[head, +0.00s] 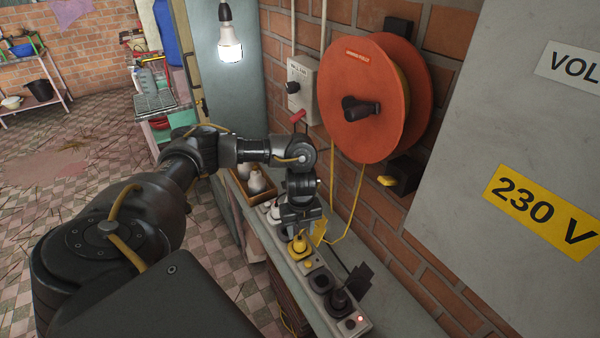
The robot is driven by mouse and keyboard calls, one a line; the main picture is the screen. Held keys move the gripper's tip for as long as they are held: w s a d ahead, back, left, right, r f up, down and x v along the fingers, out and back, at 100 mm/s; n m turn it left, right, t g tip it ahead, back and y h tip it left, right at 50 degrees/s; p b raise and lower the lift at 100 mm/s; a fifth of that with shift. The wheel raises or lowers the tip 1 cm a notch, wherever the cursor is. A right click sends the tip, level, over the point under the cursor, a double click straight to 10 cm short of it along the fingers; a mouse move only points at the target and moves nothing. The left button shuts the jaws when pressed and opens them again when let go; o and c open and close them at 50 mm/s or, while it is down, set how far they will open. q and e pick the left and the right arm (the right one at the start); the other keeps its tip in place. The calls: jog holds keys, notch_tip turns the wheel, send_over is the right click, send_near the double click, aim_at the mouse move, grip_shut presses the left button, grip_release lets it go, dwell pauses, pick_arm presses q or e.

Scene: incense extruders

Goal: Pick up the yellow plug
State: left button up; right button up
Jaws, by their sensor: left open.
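A yellow plug (299,246) sits in the pale power strip (312,268) on the narrow ledge below the brick wall. My left gripper (301,226) points down directly over this plug, very close to it. Its jaws are open; whether a finger touches the plug cannot be told. A flat yellow piece (319,233) shows at the right of the gripper. The gripper hides part of the strip. My right gripper is not in view.
A black plug (338,301) and a white plug (275,212) flank the yellow one on the strip. An orange cable reel (365,98) hangs above, its yellow cable (355,205) hanging down. A wooden box (240,193) stands behind. A grey cabinet (500,170) is at right.

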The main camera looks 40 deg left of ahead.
aim_at(300, 237)
pick_arm(q)
jog(key=shift+f, duration=0.4)
jog(key=shift+a+f, duration=0.1)
jog(key=shift+s+f, duration=0.1)
jog(key=shift+f, duration=0.3)
notch_tip(300, 237, down, 4)
jog(key=shift+a+f+p, duration=0.1)
jog(key=shift+a+p, duration=0.05)
jog(key=shift+p, duration=0.3)
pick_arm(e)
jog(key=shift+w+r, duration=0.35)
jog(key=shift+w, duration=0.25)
pick_arm(q)
jog(key=c, duration=0.7)
jog(key=shift+c, duration=0.2)
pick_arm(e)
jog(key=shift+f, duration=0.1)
